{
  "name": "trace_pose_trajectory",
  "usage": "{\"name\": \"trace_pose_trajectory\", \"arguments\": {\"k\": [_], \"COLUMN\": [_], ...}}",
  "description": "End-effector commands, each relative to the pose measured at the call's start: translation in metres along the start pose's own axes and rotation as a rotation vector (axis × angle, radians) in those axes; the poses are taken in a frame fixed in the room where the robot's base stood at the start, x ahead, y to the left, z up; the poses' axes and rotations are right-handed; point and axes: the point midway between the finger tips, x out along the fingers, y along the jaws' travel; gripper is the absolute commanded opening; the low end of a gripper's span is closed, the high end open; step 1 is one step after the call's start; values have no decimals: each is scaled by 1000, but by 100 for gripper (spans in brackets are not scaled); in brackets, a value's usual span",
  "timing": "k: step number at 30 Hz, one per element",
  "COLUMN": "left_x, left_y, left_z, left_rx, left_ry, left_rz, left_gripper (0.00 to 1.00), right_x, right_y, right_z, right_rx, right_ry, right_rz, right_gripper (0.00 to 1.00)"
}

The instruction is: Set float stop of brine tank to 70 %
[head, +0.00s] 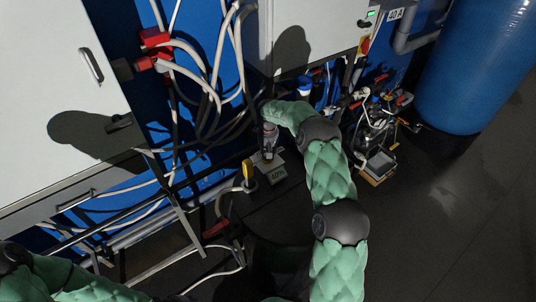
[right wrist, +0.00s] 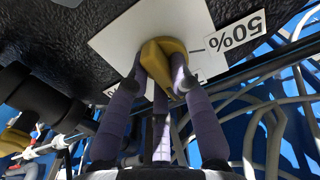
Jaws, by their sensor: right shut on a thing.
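The float stop is a yellow pointer-shaped knob (right wrist: 152,56) on a white scale plate (right wrist: 125,32) in the right wrist view. My right gripper (right wrist: 158,78) has its purple-grey fingers closed around the knob. A 50% mark (right wrist: 240,36) shows upside down on the plate, right of the knob; other marks are partly hidden behind the fingers. In the head view my right gripper (head: 269,142) points down over a small plate (head: 277,175) whose print seems to read 40%. The knob is hidden there. My left arm shows at the lower left, its gripper out of frame.
A yellow handle (head: 247,170) stands just left of the right gripper. Cables and hoses (head: 205,85) hang behind. A grey cabinet (head: 60,90) is at left, a blue tank (head: 475,70) at right, and pumps with fittings (head: 378,115) between. The floor at right is clear.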

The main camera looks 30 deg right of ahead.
Motion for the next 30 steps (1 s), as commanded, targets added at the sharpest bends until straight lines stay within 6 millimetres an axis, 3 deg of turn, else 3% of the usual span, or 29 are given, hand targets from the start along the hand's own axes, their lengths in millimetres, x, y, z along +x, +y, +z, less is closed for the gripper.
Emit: {"name": "trace_pose_trajectory", "arguments": {"k": [3, 4, 6, 19, 30], "left_x": [0, 0, 0, 0, 0], "left_y": [0, 0, 0, 0, 0], "left_z": [0, 0, 0, 0, 0], "left_rx": [0, 0, 0, 0, 0], "left_ry": [0, 0, 0, 0, 0], "left_rz": [0, 0, 0, 0, 0], "left_gripper": [40, 40, 40, 40, 40], "right_x": [-1, -1, -1, -7, -73], "right_y": [1, 1, 1, 0, 1], "right_z": [-1, -1, -1, -1, -1], "right_rx": [0, 0, 0, -1, 0], "right_ry": [3, 3, 3, 2, 5], "right_rz": [1, 1, 1, 1, 2], "right_gripper": [0, 31, 46, 46, 46]}}
